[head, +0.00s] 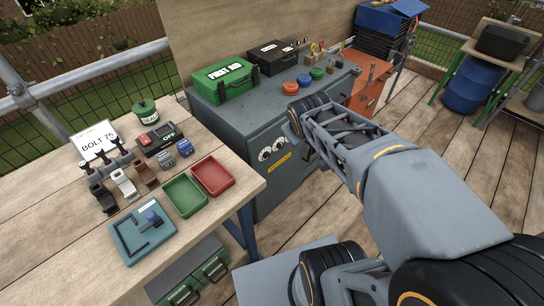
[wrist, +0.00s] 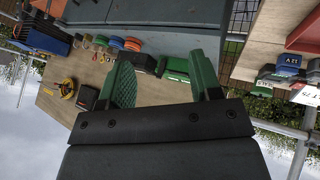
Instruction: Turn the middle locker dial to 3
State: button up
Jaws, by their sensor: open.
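The grey locker (head: 240,125) stands behind the workbench in the head view. White round dials (head: 264,154) show on its front above a yellow label (head: 280,162). My arm covers the front to their right, so I cannot tell for sure which dial is the middle one, and their numbers are too small to read. In the wrist view my gripper (wrist: 160,78) is open, its green fingers apart with nothing between them. In the head view the fingers are hidden behind my wrist.
On the locker top stand a green first aid box (head: 225,80), a black case (head: 271,55) and coloured rolls (head: 304,79). The wooden workbench (head: 75,235) at left holds trays, clamps and a switch box. An orange cabinet (head: 367,85) stands to the right.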

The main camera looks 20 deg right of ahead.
jog(key=w+d+f+n+t+y+b, duration=0.1)
jog(key=w+d+f+n+t+b, duration=0.3)
jog(key=w+d+f+n+b, duration=0.3)
jog(key=w+d+f+n+t+y+b, duration=0.1)
jog(key=w+d+f+n+t+b, duration=0.3)
jog(key=w+n+b, duration=0.35)
jog(key=n+g+y+b, duration=0.3)
jog(key=n+y+b, duration=0.65)
jog(key=n, duration=0.65)
send_near(282, 147)
jog(key=shift+y, duration=0.35)
jog(key=b+x, duration=0.2)
jog(key=x, duration=0.6)
jog(key=shift+w+a+b, duration=0.15)
jog(key=shift+w+b, duration=0.05)
jog(key=shift+b, duration=0.2)
jog(key=shift+c, duration=0.4)
jog(key=c, duration=0.9)
jog(key=shift+o, duration=0.2)
